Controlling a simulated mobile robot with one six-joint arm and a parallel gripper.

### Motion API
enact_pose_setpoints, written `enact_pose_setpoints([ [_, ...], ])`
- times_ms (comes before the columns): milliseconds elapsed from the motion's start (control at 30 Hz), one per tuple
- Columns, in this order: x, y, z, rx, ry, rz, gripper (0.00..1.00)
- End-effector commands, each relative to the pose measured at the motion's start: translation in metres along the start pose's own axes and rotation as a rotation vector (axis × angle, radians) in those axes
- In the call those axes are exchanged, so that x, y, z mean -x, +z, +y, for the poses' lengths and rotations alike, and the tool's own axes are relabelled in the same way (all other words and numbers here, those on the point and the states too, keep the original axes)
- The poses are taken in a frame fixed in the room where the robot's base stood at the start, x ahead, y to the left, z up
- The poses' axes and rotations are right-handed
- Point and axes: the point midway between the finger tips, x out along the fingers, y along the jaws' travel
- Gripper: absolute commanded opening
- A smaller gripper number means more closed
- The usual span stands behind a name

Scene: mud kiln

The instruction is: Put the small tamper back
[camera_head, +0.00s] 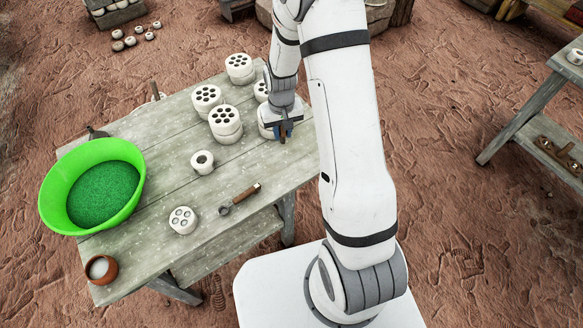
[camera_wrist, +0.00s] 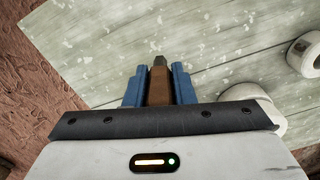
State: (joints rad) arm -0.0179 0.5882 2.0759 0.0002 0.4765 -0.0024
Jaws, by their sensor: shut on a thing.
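My gripper (camera_head: 283,131) is over the right end of the weathered table (camera_head: 150,250), beside the white perforated pieces. It is shut on a brown wooden thing, which I take to be the small tamper (camera_wrist: 159,85). In the wrist view it sits between the two blue fingers, its narrow grey-green end pointing away from the wrist. Its lower part is hidden by the fingers and wrist. I cannot tell whether it touches the table.
Several white perforated cylinders (camera_head: 224,118) stand close left of my gripper, some stacked. A white ring (camera_head: 202,162), a wooden-handled tool (camera_head: 240,198) and a holed disc (camera_head: 183,220) lie nearer. A green basin (camera_head: 60,190) and brown cup (camera_head: 111,268) stand left.

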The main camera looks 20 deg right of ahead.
Motion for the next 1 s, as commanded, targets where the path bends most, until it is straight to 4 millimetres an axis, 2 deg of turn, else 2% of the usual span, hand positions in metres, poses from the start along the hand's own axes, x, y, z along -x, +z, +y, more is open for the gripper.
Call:
enact_pose_setpoints([
  [167, 0.001, 0.001, 0.004, 0.028, 0.0, 0.001, 0.0],
  [267, 0.002, 0.003, 0.006, 0.13, 0.0, 0.002, 0.0],
  [467, 0.012, 0.012, 0.007, 0.526, 0.001, 0.004, 0.0],
  [1000, 0.039, 0.052, 0.008, 1.737, 0.002, 0.002, 0.0],
])
